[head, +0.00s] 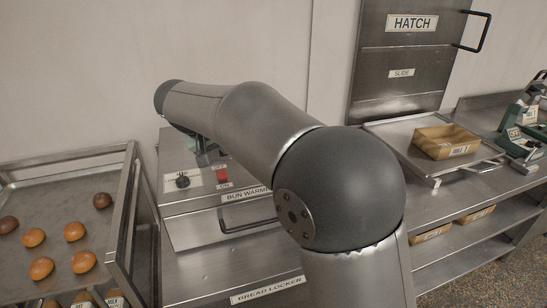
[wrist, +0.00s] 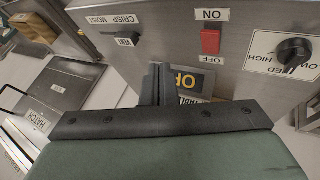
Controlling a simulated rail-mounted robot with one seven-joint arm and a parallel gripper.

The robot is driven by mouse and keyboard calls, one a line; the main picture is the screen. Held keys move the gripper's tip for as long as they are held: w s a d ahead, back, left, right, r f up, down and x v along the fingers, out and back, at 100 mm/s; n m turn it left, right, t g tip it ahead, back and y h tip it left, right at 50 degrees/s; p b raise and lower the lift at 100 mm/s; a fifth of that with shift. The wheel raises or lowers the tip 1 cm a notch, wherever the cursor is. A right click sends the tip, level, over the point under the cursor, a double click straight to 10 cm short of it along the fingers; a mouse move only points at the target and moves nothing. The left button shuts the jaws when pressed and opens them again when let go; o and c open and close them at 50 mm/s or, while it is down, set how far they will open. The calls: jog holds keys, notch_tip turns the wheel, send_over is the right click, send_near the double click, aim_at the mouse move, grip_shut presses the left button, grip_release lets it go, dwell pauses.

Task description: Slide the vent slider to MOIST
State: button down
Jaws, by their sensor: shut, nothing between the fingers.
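The vent slider (wrist: 108,33) is a small dark knob in a slot on the steel panel, at the upper left of the wrist view. A CRISP MOIST label (wrist: 110,20) and a VENT label (wrist: 125,42) lie beside it, upside down. I cannot tell surely which end the knob is at. My gripper (wrist: 157,80) is shut and empty, in front of the panel, apart from the slider in the picture. In the head view my gripper (head: 204,157) is partly behind my arm, over the bun warmer (head: 185,208). My arm hides the slider there.
The panel also has a red ON/OFF switch (wrist: 211,42) and a round black knob (wrist: 293,50) close by. A rack of buns (head: 60,170) stands left. A counter with a cardboard box (head: 445,140) and a HATCH door (head: 405,60) are right.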

jog(key=shift+a, duration=0.25)
jog(key=p+x, duration=0.3)
jog(key=x, duration=0.6)
jog(key=shift+w+d+f, duration=0.2)
jog(key=shift+d, duration=0.1)
jog(key=d, duration=0.1)
jog(key=w+d+p, duration=0.1)
jog(key=d, duration=0.1)
jog(key=shift+d+p, duration=0.15)
jog(key=shift+p, duration=0.15)
jog(key=shift+w+d+f, duration=0.15)
jog(key=shift+d+f, duration=0.05)
jog(key=shift+d, duration=0.05)
